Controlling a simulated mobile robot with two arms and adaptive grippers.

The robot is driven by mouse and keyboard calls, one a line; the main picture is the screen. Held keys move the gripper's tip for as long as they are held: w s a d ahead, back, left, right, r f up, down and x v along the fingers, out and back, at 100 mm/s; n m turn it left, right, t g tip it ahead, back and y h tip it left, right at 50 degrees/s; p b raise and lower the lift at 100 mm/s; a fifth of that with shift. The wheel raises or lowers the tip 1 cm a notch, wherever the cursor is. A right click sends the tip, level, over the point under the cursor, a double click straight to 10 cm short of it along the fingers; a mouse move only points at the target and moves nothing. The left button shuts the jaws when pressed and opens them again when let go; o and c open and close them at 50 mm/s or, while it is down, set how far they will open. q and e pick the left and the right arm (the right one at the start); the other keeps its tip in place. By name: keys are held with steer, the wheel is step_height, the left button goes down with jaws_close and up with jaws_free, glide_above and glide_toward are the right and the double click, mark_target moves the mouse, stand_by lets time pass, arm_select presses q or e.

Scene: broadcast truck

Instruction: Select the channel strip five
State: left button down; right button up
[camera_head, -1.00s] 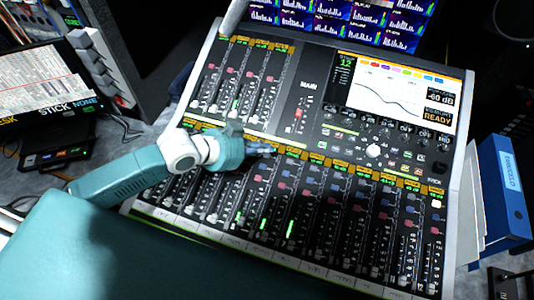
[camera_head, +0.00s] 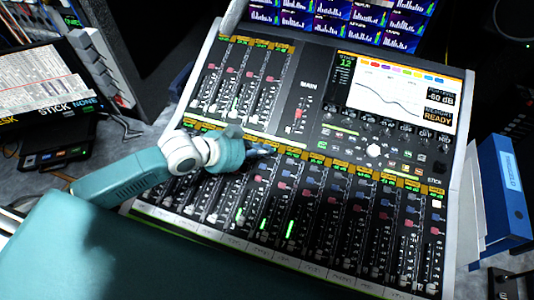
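The mixing console (camera_head: 300,262) lies tilted in front of me, with a long lower row of channel strips and a shorter upper row at the left. Yellow labels (camera_head: 340,165) run along the top of the lower strips. My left gripper (camera_head: 264,151) is over the top of the lower row, left of centre, with its fingertips close to the yellow labels. The fingers look close together, but they are small and I cannot tell whether they touch the console. The strip tops beneath the hand are hidden. The console screen (camera_head: 398,100) reads strip 12. My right gripper is not in view.
A bank of meter monitors (camera_head: 340,20) stands behind the console. A blue binder (camera_head: 507,187) is at the right edge. A laptop-like screen (camera_head: 40,85) and a dark box (camera_head: 57,150) are at the left. The console's right half is clear of my arm.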

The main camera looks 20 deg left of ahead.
mark_target(263, 161)
arm_select(q)
steer(key=shift+f, duration=0.4)
stand_by(0.5)
steer(key=shift+r, duration=0.1)
steer(key=shift+s+r+p, duration=0.1)
steer(key=shift+r+p, duration=0.65)
steer(key=shift+p, duration=0.1)
steer(key=r+p, duration=0.5)
steer(key=shift+s, duration=0.35)
steer(key=shift+f, duration=0.1)
stand_by(0.5)
